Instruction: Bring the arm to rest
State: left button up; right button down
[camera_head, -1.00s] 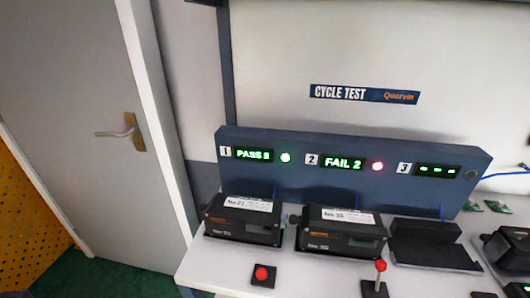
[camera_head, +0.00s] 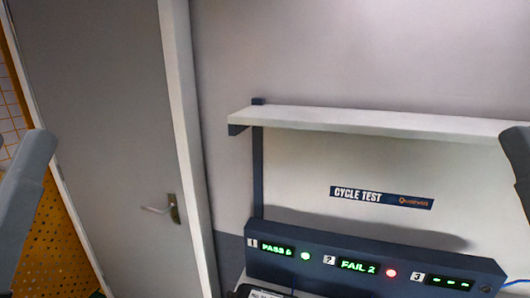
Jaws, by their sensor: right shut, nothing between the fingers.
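A grey link of my left arm stands upright at the left edge; my left gripper is not in view. The dark blue cycle test panel (camera_head: 320,265) is at the lower right. It shows PASS with a green light at station 1, FAIL 2 with a red light at station 2, and dashes at station 3.
A white shelf (camera_head: 370,122) runs along the wall above the CYCLE TEST sign (camera_head: 382,197). A grey door (camera_head: 110,130) with a handle (camera_head: 172,208) is at the left, beside a yellow perforated board (camera_head: 40,240). The bench top is mostly below the picture.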

notch_tip(320, 180, up, 36)
jog(key=p, duration=3.2)
jog(key=shift+y+p, duration=0.3)
jog(key=shift+p, duration=0.1)
